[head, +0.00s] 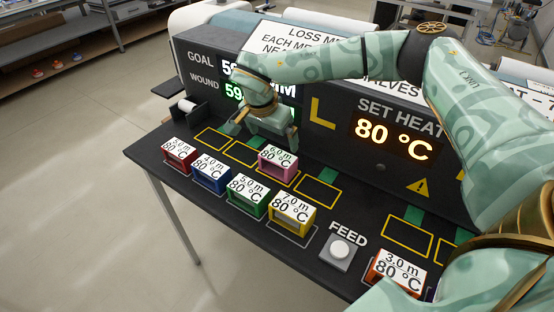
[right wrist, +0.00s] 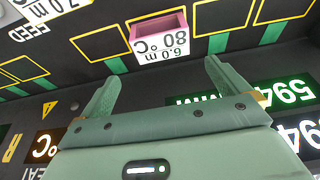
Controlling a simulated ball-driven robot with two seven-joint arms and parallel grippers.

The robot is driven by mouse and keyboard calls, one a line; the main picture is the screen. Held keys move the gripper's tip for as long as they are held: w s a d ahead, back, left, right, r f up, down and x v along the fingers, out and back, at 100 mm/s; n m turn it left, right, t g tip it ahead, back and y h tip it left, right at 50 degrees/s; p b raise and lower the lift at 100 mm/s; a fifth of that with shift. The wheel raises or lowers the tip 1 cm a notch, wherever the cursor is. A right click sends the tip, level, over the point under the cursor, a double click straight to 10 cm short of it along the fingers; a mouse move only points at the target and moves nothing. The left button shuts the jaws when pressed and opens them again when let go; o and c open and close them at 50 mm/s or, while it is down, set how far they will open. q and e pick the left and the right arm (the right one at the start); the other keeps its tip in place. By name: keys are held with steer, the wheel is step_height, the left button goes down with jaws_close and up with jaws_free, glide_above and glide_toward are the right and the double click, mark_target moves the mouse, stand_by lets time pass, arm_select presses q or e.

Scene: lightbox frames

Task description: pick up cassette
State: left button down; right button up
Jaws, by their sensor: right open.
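A pink cassette (head: 278,167) labelled 6.0 m, 80 °C stands in a yellow-outlined slot at the back row of the dark bench. My right gripper (head: 267,136) is open and empty, just behind and above it, near the display panel. In the right wrist view the pink cassette (right wrist: 160,42) lies ahead of the open fingers (right wrist: 162,74), apart from them. A dark red cassette (head: 180,158), a blue one (head: 210,175), a green one (head: 247,195) and a yellow one (head: 291,211) stand along the front row. My left gripper is not in view.
The display panel (head: 340,125) rises behind the bench. A FEED button (head: 340,249) sits right of the yellow cassette. An orange-red cassette (head: 396,272) stands farther right, partly hidden by my arm. Empty yellow-outlined slots (head: 317,193) flank the pink cassette.

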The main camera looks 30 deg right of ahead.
mark_target(278, 156)
steer(key=b+x, duration=0.1)
steer(key=x, duration=0.5)
steer(key=shift+w+d+f, duration=0.1)
steer(key=shift+w+f, duration=0.05)
steer(key=shift+f, duration=0.25)
steer(key=shift+b+x, duration=0.5)
steer(key=shift+x, duration=0.25)
steer(key=b+x, duration=0.1)
steer(key=x, duration=0.1)
steer(key=b+x, duration=0.1)
steer(key=x, duration=0.2)
steer(key=shift+a, duration=0.2)
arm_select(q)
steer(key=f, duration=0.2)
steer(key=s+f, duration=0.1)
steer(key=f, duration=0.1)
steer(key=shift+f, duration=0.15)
arm_select(e)
steer(key=shift+r, duration=0.1)
steer(key=c, duration=0.9)
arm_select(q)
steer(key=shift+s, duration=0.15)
arm_select(e)
steer(key=shift+r, duration=0.1)
